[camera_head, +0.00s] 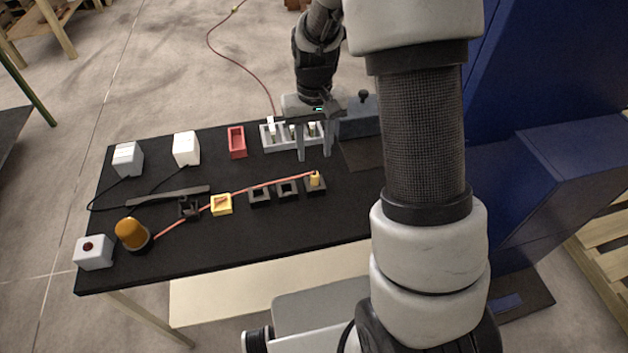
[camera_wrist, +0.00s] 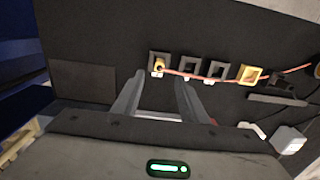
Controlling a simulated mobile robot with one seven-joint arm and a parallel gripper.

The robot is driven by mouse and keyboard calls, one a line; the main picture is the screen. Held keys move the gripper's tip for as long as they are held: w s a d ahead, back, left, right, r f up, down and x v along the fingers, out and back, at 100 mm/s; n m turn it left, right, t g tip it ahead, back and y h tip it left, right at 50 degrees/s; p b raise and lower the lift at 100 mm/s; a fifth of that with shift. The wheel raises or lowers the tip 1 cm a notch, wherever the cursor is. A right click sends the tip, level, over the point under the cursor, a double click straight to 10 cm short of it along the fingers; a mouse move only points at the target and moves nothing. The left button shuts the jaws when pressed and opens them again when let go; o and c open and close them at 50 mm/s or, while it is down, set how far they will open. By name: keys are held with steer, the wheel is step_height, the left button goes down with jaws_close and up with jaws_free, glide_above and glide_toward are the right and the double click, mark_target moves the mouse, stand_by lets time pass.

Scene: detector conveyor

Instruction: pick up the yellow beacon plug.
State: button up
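The yellow beacon plug (camera_head: 315,178) stands in the rightmost of the black square sockets, with an orange-red cable running left from it past a yellow square block (camera_head: 221,204) toward the amber beacon (camera_head: 131,232). In the wrist view the plug (camera_wrist: 160,65) shows just beyond my fingertips, roughly centred between them. My gripper (camera_head: 314,157) is open and empty, fingers pointing down, above the table behind the plug. It also shows in the wrist view (camera_wrist: 160,78). The fingers do not appear to touch the plug.
Two empty-looking black sockets (camera_head: 274,190) sit left of the plug. Behind are a grey slotted rack (camera_head: 268,144), a red tray (camera_head: 237,142) and two white boxes (camera_head: 186,149). A white box with a red button (camera_head: 94,252) is at the front left. The black table's front is clear.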

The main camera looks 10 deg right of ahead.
mark_target(314, 174)
step_height(314, 174, down, 8)
steer(key=shift+w, duration=0.1)
jaws_close()
stand_by(0.5)
